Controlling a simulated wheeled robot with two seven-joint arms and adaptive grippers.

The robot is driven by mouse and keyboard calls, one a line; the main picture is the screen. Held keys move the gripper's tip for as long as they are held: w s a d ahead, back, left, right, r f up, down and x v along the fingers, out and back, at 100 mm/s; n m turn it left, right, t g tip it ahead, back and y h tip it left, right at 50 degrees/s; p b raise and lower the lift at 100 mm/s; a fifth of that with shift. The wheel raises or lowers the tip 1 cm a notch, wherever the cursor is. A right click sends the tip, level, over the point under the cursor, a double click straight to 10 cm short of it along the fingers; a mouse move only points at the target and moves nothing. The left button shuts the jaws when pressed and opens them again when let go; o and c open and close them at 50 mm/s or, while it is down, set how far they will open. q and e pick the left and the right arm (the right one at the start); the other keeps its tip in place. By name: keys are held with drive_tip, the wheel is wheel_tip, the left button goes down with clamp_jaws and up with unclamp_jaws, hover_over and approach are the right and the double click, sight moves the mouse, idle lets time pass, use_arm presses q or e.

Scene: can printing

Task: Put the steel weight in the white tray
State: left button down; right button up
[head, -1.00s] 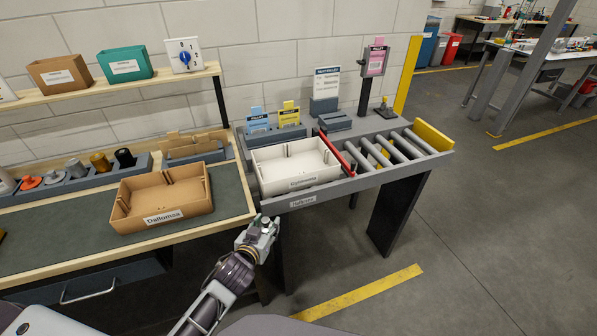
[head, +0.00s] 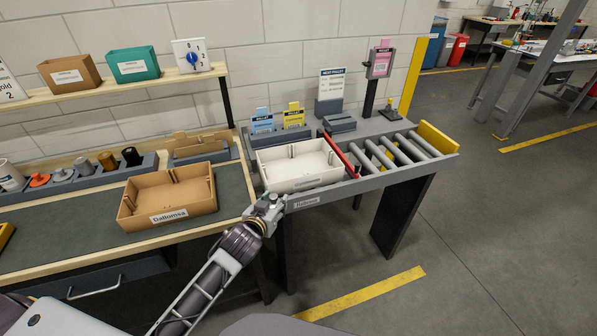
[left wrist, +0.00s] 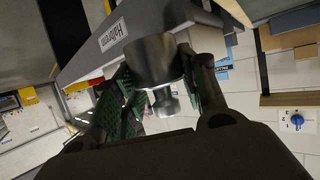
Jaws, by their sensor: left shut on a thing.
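The white tray (head: 279,186) sits on the left end of the grey conveyor bench, with its front label showing. My left gripper (head: 268,207) is in front of the tray's near left corner, outside it. In the left wrist view my left gripper (left wrist: 152,88) is shut on the steel weight (left wrist: 153,62), a grey cylinder with a knob. The weight looks small and partly hidden by the fingers in the head view. My right gripper is not in view.
A brown cardboard tray (head: 125,212) stands on the workbench to the left. A red bar (head: 343,160) and rollers (head: 385,157) lie right of the white tray. Blue and yellow card holders (head: 262,137) stand behind it. The bench's front edge (head: 305,203) is close to my gripper.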

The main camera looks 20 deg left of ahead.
use_arm(q)
drive_tip(key=shift+w+d+r+m+h+p, duration=0.7)
drive_tip(key=shift+w+r, duration=1.85)
drive_tip(key=shift+r, duration=2.75)
drive_tip(key=shift+w+d+r+m+h+p, duration=0.4)
drive_tip(key=shift+w+d+r+p, duration=0.65)
drive_tip(key=shift+w+r, duration=2.9)
drive_tip(key=shift+w+d+r+m+h+p, duration=0.4)
drive_tip(key=shift+w+d+r+h+p, duration=0.5)
drive_tip(key=shift+r, duration=5.7)
drive_tip(key=s+d+f+m+g+h, duration=0.1)
drive_tip(key=d+f+m+g+h, duration=0.2)
drive_tip(key=f, duration=1)
drive_tip(key=d+m+h, duration=0.1)
drive_tip(key=d, duration=0.2)
drive_tip(key=shift+s+f+m+h, duration=0.2)
drive_tip(key=shift+m+h, duration=0.1)
drive_tip(key=shift+m, duration=0.1)
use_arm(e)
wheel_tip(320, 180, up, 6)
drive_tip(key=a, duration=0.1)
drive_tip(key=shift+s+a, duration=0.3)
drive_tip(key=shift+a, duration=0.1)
